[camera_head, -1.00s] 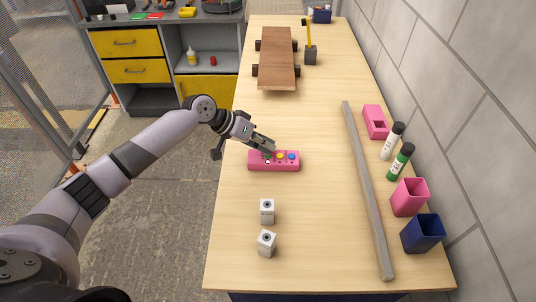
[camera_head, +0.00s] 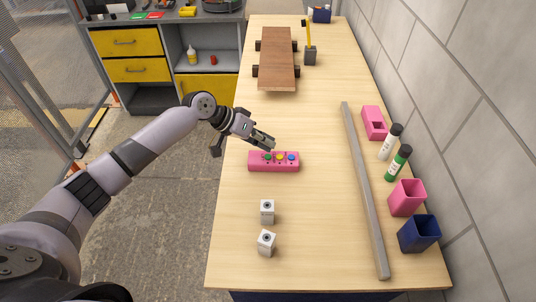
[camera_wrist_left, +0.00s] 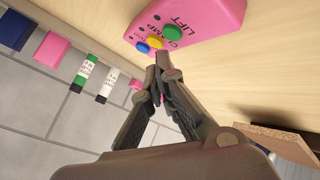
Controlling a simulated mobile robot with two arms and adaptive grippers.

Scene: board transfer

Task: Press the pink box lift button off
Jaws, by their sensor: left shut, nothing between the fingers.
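The pink button box (camera_head: 262,167) lies on the wooden table, with green, yellow and blue buttons in a row on top. In the left wrist view the pink box (camera_wrist_left: 205,20) shows the word LIFT by the green button (camera_wrist_left: 173,33) and CLAMP by the yellow button (camera_wrist_left: 155,42). The blue button (camera_wrist_left: 141,48) is beside the yellow one. Small dark dots sit near the buttons. My left gripper (camera_head: 271,146) is shut and empty, just behind and above the box near the green button, seemingly apart from it. My right gripper is not in view.
Two small white blocks (camera_head: 267,211) stand in front of the box. A long grey bar (camera_head: 363,180) lies to its right, with pink and blue containers (camera_head: 419,233) and two bottles beyond. A brown board (camera_head: 278,55) rests on supports at the back.

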